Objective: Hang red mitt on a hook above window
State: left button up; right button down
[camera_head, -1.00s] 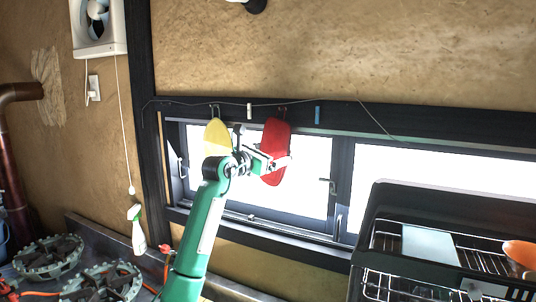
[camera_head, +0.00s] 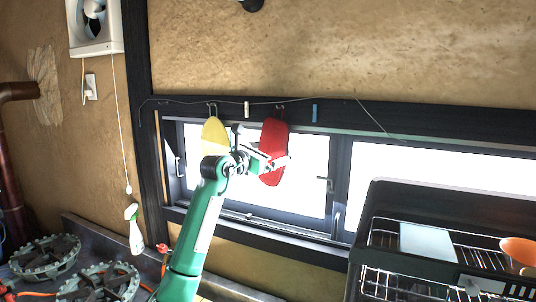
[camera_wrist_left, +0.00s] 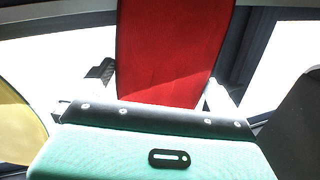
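The red mitt (camera_head: 273,136) hangs upright below a hook (camera_head: 280,108) on the dark beam above the window. Its top meets the hook area, but the loop is too small to make out clearly. My left gripper (camera_head: 272,161) is in front of the mitt's lower half. In the left wrist view its fingers are wide apart, one near each side of the red mitt (camera_wrist_left: 172,50). I cannot tell whether they touch it. The mitt's lower end is hidden there behind the gripper body. My right gripper is out of view.
A yellow mitt (camera_head: 212,132) hangs left of the red one, close to my left arm. A white clip (camera_head: 247,109) and a blue clip (camera_head: 314,113) are on the beam. A black dish rack (camera_head: 378,215) stands at right; a spray bottle (camera_head: 135,232) is at lower left.

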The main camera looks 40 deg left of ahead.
pick_arm(q)
jog(key=shift+s+f, duration=0.1)
jog(key=shift+s, duration=0.1)
jog(key=s+b, duration=0.7)
jog(key=s, duration=0.6)
jog(key=shift+s+d, duration=0.25)
jog(key=shift+d, duration=0.05)
